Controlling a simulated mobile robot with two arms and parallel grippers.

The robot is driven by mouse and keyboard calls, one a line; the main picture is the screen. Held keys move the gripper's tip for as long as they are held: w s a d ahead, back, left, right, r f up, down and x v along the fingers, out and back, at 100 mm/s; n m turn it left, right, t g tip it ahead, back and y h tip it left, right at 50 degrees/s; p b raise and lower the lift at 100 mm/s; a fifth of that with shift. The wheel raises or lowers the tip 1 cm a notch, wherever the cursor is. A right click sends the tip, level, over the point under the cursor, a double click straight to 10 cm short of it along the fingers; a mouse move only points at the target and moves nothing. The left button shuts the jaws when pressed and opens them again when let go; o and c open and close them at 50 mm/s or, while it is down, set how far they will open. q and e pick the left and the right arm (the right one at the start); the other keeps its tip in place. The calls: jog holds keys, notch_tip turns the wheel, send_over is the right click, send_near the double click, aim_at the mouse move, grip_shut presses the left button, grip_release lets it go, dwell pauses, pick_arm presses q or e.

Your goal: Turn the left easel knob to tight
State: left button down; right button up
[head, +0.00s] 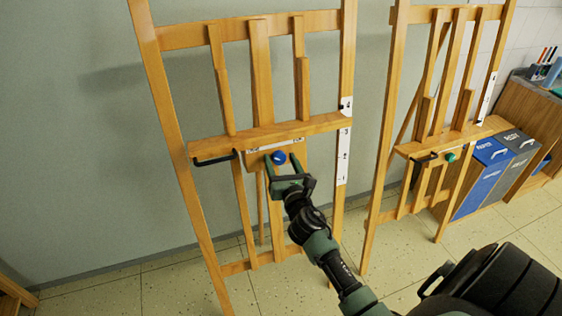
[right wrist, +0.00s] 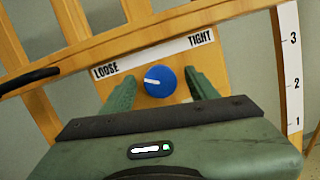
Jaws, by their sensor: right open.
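The left easel (head: 262,134) is a wooden frame against the wall. Its blue knob (head: 278,158) sits on a wooden plate under the ledge. In the right wrist view the blue knob (right wrist: 160,82) has a white pointer mark aimed left and slightly up, toward the LOOSE end. The label strip (right wrist: 150,57) above it reads LOOSE at left and TIGHT at right. My right gripper (head: 282,162) is open, with one green finger on each side of the knob. In the right wrist view the fingers (right wrist: 161,88) stand apart from the knob's sides. My left gripper is not in view.
A black handle (head: 214,160) sticks out under the left easel's ledge. A second easel (head: 432,125) with a green knob (head: 450,157) stands to the right. Blue and grey bins (head: 488,178) and a wooden cabinet are farther right. A numbered scale (right wrist: 291,70) runs along the left easel's right post.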

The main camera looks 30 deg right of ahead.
grip_shut()
